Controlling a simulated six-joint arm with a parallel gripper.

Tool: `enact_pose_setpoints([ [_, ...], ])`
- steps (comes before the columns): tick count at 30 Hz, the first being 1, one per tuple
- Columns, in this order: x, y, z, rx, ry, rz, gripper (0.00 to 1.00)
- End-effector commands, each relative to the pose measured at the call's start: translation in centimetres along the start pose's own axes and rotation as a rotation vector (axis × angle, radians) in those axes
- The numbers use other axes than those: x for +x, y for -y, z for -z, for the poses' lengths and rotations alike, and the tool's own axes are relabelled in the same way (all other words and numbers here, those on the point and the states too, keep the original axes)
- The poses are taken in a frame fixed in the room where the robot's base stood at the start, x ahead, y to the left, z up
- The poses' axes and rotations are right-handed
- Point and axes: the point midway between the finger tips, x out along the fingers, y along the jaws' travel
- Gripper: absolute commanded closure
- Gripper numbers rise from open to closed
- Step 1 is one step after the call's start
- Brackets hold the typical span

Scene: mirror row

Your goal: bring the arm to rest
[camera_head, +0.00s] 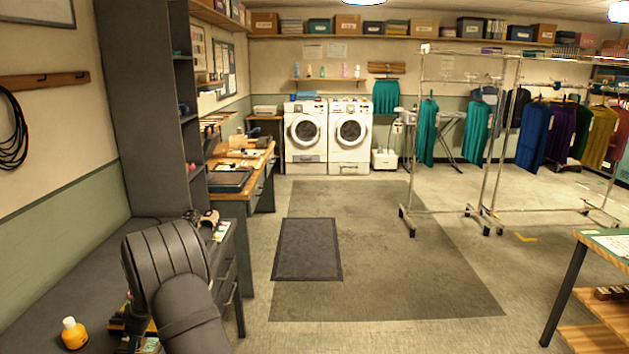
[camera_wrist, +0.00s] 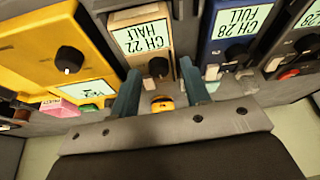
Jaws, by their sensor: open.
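My gripper (camera_wrist: 159,70) is open in the wrist view, its two dark fingers spread apart. A small orange-yellow round thing (camera_wrist: 162,104) shows between the finger bases. Nothing is seen clamped. In the head view my dark arm reaches up from the bottom over the left bench, and it hides my gripper.
In the wrist view, a yellow unit (camera_wrist: 50,45) stands left and a blue unit (camera_wrist: 232,35) marked "CH 28 FULL" right. In the head view, an orange bottle (camera_head: 74,335) stands on the dark bench (camera_head: 50,290). A tall grey shelf (camera_head: 145,110) rises behind.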

Motion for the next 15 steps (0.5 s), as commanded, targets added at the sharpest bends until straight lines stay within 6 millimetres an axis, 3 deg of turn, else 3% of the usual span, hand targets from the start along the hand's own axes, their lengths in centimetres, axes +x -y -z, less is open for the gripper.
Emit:
enact_pose_setpoints([
  [15, 0.05, 0.43, 0.08, 0.333, 0.000, -0.138, 0.57],
])
